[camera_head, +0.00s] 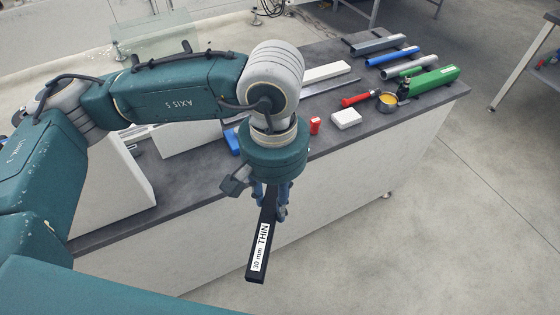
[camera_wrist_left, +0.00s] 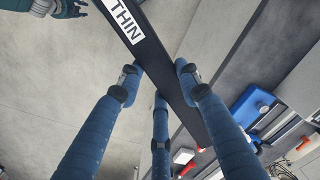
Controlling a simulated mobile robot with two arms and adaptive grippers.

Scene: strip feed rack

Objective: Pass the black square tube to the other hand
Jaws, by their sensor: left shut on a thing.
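The black square tube (camera_head: 262,235) has a white label reading "30 mm THIN" near its lower end. My left gripper (camera_head: 271,207) is shut on it, holding it in the air in front of the bench edge. The tube slants down towards me in the head view. In the left wrist view the tube (camera_wrist_left: 157,62) runs diagonally between the blue fingers of my left gripper (camera_wrist_left: 158,88). Part of my right gripper (camera_wrist_left: 68,8) shows at the top left corner there, apart from the tube; its jaw opening is unclear. It is not in the head view.
The grey bench top (camera_head: 335,150) carries a green box (camera_head: 434,80), a yellow-filled cup (camera_head: 387,102), a red-handled tool (camera_head: 357,99), a white block (camera_head: 346,118) and several tubes behind. The floor (camera_head: 430,220) in front of the bench is clear.

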